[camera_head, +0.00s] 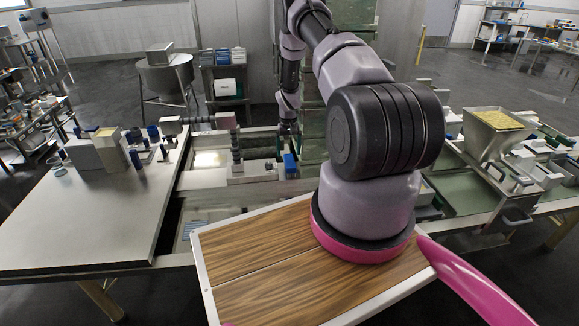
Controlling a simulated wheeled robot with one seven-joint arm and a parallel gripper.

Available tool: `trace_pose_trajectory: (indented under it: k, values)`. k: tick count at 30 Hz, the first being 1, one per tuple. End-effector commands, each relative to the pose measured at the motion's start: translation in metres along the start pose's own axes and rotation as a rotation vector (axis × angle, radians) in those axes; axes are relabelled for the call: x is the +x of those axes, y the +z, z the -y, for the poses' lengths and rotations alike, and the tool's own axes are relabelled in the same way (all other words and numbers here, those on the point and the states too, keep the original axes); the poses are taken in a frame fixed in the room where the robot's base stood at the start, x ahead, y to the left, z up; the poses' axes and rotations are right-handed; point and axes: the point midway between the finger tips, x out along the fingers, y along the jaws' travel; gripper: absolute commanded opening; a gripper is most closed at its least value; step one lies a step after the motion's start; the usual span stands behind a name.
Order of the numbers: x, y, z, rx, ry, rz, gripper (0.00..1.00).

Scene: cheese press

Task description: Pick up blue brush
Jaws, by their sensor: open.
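A small blue block-like thing (290,164) stands in the middle of the press area. It may be the blue brush, but it is too small to tell, and no bristles or handle show clearly. My gripper (289,131) hangs downward just above and behind it in the picture. My gripper is open, and nothing shows between its small, dark fingers. It appears apart from the blue thing, but the depth between them is hard to judge. My own arm covers the area to the right of it.
A grey cylinder arm (208,120) stands left of my gripper. A hopper (495,135) with yellow grains stands at right. The near part of the left table is clear.

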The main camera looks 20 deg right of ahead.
Motion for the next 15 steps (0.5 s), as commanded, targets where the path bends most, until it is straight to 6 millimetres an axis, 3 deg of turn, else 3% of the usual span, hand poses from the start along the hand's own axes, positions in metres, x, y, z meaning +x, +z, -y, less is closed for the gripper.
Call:
trace_pose_trajectory:
  k: [15]
  values:
    - [0.056, 0.001, -0.004, 0.0, 0.0, 0.001, 0.9]
